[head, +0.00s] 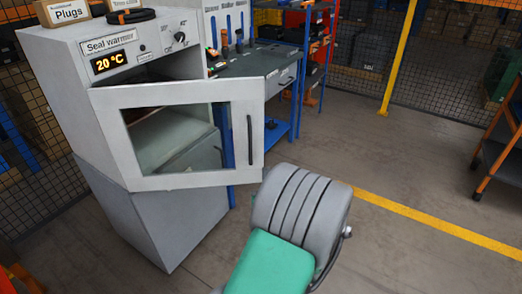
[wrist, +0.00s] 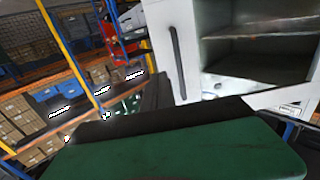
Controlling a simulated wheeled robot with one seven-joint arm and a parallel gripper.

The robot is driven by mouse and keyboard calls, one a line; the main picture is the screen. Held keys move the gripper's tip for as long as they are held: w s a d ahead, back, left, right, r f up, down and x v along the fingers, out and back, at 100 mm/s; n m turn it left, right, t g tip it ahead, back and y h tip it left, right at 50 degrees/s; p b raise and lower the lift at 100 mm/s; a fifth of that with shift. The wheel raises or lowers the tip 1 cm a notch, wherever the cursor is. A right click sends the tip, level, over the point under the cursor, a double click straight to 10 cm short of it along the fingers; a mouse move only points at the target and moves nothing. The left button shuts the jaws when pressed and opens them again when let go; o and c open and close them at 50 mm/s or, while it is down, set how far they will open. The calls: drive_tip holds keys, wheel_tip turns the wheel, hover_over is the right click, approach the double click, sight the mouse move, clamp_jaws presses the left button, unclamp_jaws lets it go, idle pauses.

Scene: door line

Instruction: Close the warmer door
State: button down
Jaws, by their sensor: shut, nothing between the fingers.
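The seal warmer (head: 110,60) is a grey cabinet at the left in the head view, with a display reading 20 °C. Its door (head: 178,182) stands open, swung out toward me, with a glass window and a dark upright handle (head: 250,140) near its right edge. In the wrist view the door (wrist: 192,75) and its dark handle (wrist: 178,62) show beyond my gripper. My gripper (wrist: 157,92) shows as dark fingers above the green hand, shut and empty. In the head view my grey and green arm hides it. I cannot tell whether it touches the door.
A workbench (head: 255,62) with tools stands right of the warmer. A box labelled Plugs (head: 68,12) and a dark ring (head: 131,16) sit on the warmer's top. A yellow post (head: 398,55) and mesh fence stand behind.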

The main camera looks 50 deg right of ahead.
sight(260, 144)
drive_tip(key=p+x, duration=0.6)
drive_tip(key=x, duration=0.6)
drive_tip(key=shift+w+d, duration=0.1)
drive_tip(key=shift+w, duration=0.2)
drive_tip(key=shift+w+d, duration=0.15)
drive_tip(key=shift+d, duration=0.05)
drive_tip(key=shift+w+f, duration=0.1)
